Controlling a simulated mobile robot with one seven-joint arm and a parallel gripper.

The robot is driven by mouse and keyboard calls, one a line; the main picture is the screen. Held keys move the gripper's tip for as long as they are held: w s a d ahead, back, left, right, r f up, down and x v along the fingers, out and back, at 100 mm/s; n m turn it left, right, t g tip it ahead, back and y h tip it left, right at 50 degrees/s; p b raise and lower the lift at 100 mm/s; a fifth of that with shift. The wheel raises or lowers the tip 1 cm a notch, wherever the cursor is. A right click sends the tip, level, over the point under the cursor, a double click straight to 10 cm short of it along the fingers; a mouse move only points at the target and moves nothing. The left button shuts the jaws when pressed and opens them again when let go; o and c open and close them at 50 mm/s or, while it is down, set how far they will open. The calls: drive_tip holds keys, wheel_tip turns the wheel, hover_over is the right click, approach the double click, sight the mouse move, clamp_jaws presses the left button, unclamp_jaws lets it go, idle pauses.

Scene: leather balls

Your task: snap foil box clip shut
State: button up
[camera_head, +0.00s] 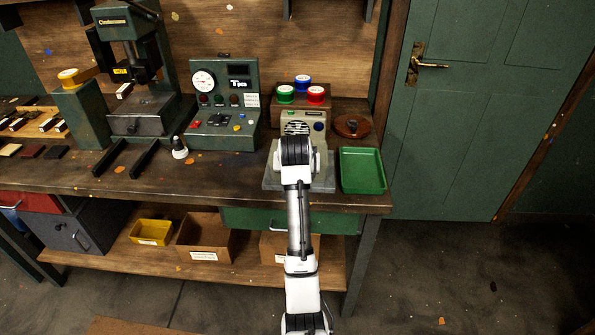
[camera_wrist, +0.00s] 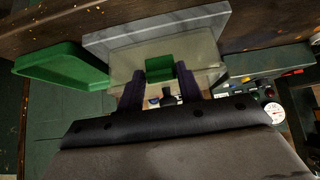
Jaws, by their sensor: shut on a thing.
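In the wrist view a pale beige box (camera_wrist: 204,53), which I take to be the foil box, is at the grey slab (camera_wrist: 155,32). A small green block (camera_wrist: 160,70), which looks like its clip, shows at the box's near edge. My gripper (camera_wrist: 161,76) has one dark finger on each side of the green block and is shut on it. I cannot tell whether the clip is snapped. In the head view my arm covers the gripper and the clip. The grey slab (camera_head: 323,186) shows beside the arm, and a beige panel with a round grille (camera_head: 296,127) stands behind it.
A green tray (camera_head: 362,158) is right of the slab near the bench end; it also shows in the wrist view (camera_wrist: 62,52). A green gauge panel (camera_head: 222,105) and a press (camera_head: 137,112) stand to the left. Coloured spools (camera_head: 316,94) sit on a wooden shelf behind.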

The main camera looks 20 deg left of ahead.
drive_tip(key=shift+w+g, duration=0.1)
drive_tip(key=shift+g, duration=0.3)
drive_tip(key=o, duration=0.8)
drive_tip(key=shift+o, duration=0.2)
drive_tip(key=b+v, duration=0.2)
drive_tip(key=v, duration=0.5)
drive_tip(key=shift+s+r, duration=0.2)
